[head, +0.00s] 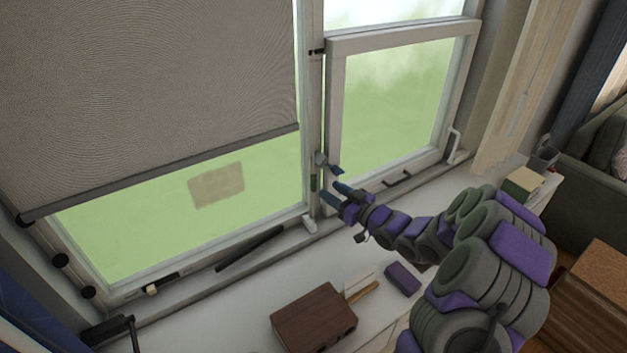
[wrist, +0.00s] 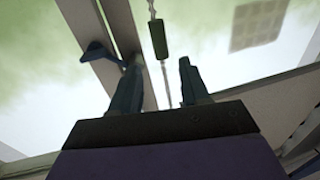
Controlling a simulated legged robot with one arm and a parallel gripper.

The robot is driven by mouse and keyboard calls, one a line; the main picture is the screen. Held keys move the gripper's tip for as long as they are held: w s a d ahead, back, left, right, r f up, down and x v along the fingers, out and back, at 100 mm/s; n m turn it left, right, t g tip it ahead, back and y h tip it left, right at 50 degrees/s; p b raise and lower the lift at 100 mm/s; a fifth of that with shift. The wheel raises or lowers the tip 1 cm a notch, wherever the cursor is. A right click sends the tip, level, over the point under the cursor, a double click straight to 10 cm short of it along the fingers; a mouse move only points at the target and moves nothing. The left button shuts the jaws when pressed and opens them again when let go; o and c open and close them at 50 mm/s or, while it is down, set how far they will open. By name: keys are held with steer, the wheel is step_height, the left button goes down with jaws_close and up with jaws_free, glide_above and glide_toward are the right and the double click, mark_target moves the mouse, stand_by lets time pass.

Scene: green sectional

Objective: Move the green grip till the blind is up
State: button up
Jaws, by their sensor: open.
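The grey blind (head: 150,90) covers the upper part of the left window, and its dark bottom bar (head: 165,175) hangs slanted in the picture, with bare glass below. The green grip (head: 313,183) hangs on a thin cord by the post between the windows. In the wrist view the green grip (wrist: 158,40) is on its cord, just beyond the fingertips and between them in the picture. My gripper (head: 331,192) is open and empty, close to the grip at its right. The wrist view shows both fingers of my gripper (wrist: 160,62) apart, with the cord running down between them.
A window handle (head: 336,169) juts from the post near my fingers. On the sill below are a dark bar (head: 250,248), a brown box (head: 314,318) and a purple block (head: 402,279).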

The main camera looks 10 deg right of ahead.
mark_target(316, 181)
steer(key=x, duration=0.8)
steer(key=shift+w+a, duration=0.15)
steer(key=shift+a, duration=0.05)
jaws_close()
stand_by(0.4)
